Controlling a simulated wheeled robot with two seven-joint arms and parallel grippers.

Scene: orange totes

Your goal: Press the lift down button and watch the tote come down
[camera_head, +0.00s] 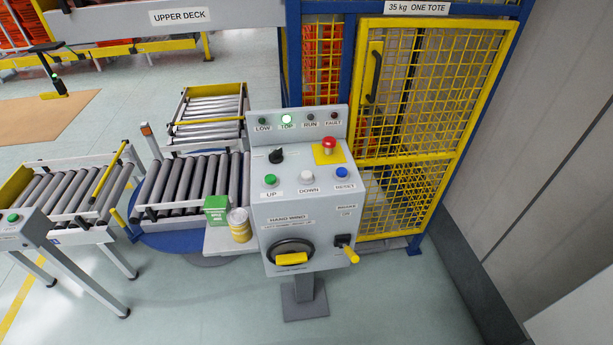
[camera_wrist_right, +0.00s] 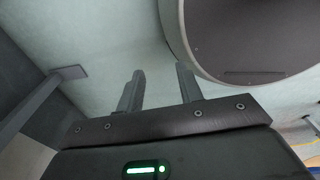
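The grey control box (camera_head: 290,215) stands on a post in the middle of the head view. Its white DOWN button (camera_head: 306,175) sits between the green UP button (camera_head: 270,180) and the blue RESET button (camera_head: 342,173). Above, the green TOP lamp (camera_head: 287,119) is lit; the LOW, RUN and FAULT lamps look dark. Orange totes (camera_head: 320,75) show behind the yellow mesh of the lift cage (camera_head: 405,120); which one is on the lift I cannot tell. My right gripper (camera_wrist_right: 160,88) is open and empty in the right wrist view, away from the box. My left gripper is out of view.
A red emergency stop (camera_head: 329,146) and a yellow-handled brake lever (camera_head: 350,254) are on the box, with a hand wind wheel (camera_head: 291,252). Roller conveyors (camera_head: 190,185) lie to the left. A green box (camera_head: 216,208) and a yellow tin sit beside the panel. Floor in front is clear.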

